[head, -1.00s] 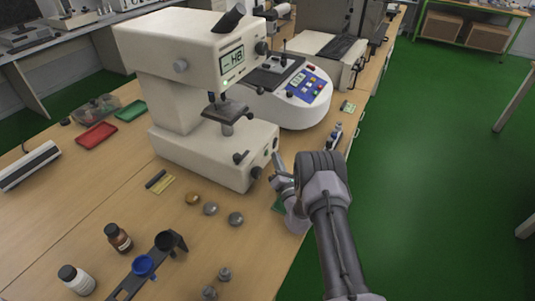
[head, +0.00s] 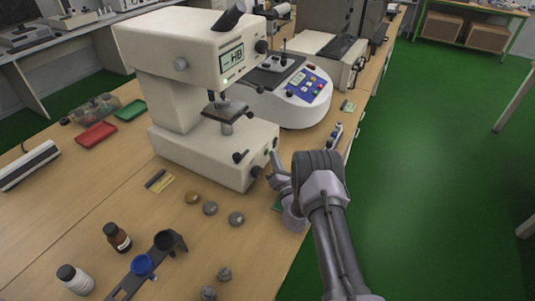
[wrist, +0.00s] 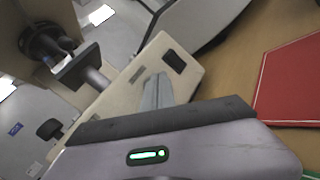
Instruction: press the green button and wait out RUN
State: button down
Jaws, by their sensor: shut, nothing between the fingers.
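The cream hardness tester (head: 185,75) stands on the bench in the head view. Its display (head: 231,58) reads HB after faint marks, and no RUN is legible. A small green light shows below the display. My gripper (head: 274,160) is shut and empty, close to the front of the tester's base. In the wrist view my shut fingers (wrist: 157,88) overlap the tester's base (wrist: 130,85), near a dark square panel (wrist: 174,61). I cannot tell whether they touch it. I cannot make out the green button clearly; my fingers may cover it.
A round-based instrument with a blue keypad (head: 304,84) stands behind the tester. Metal discs (head: 210,208), bottles (head: 117,237) and a dark holder (head: 165,242) lie at the front left. Red (head: 96,134) and green (head: 131,110) trays sit farther left. Green floor is clear right.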

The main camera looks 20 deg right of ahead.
jog(key=shift+w+a, duration=0.25)
dwell(0.7)
jog(key=shift+s+d, duration=0.55)
jog(key=shift+s, duration=0.05)
jog(key=shift+s+d, duration=1.75)
jog(key=shift+d, duration=0.05)
